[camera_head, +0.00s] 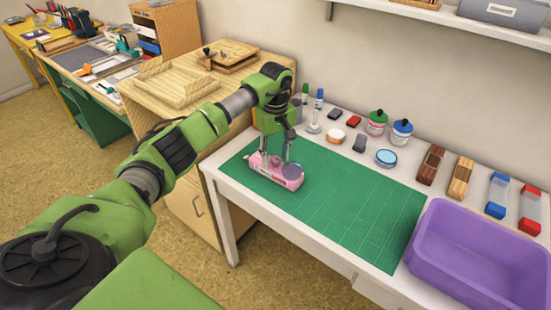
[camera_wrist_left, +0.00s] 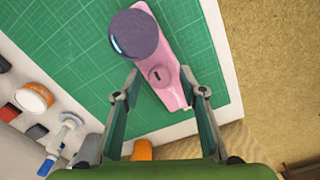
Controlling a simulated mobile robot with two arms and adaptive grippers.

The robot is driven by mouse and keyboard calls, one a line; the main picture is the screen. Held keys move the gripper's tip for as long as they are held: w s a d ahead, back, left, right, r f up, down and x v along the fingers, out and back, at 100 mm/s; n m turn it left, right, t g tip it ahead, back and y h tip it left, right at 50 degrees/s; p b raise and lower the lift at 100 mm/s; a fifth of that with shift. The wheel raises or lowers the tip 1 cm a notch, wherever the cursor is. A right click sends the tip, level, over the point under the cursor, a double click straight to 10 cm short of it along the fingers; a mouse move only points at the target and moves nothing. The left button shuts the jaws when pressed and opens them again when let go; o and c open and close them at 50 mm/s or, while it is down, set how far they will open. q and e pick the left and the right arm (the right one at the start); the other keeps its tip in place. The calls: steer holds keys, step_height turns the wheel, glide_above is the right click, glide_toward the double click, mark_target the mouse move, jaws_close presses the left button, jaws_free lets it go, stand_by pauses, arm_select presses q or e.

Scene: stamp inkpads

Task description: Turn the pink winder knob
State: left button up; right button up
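The pink winder (camera_head: 290,183) lies on the green cutting mat (camera_head: 340,215), near its left end. A large grey-purple disc (camera_wrist_left: 137,33) sits at one end of its body. A small pink knob with a dark slot (camera_wrist_left: 158,75) is on top of the body in the left wrist view. My left gripper (camera_head: 275,157) points down over the winder. In the left wrist view its two fingers (camera_wrist_left: 159,82) are spread, one on each side of the pink body around the knob. Whether a finger touches the body I cannot tell. My right gripper is not in view.
A purple bin (camera_head: 483,202) stands at the right of the white desk (camera_head: 235,195). A wooden cabinet (camera_head: 215,95) stands left of the desk. The mat right of the winder is clear.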

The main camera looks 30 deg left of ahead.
arm_select(q)
jaws_close()
stand_by(0.3)
steer(key=n, duration=0.3)
steer(key=shift+n, duration=0.4)
steer(key=n, duration=0.3)
steer(key=shift+r+n+p, duration=0.1)
steer(key=shift+n+p, duration=0.25)
steer(key=shift+n, duration=0.05)
steer(key=n, duration=0.4)
steer(key=shift+p, duration=0.3)
steer(key=shift+n+p, duration=0.3)
steer(key=shift+n, duration=1.8)
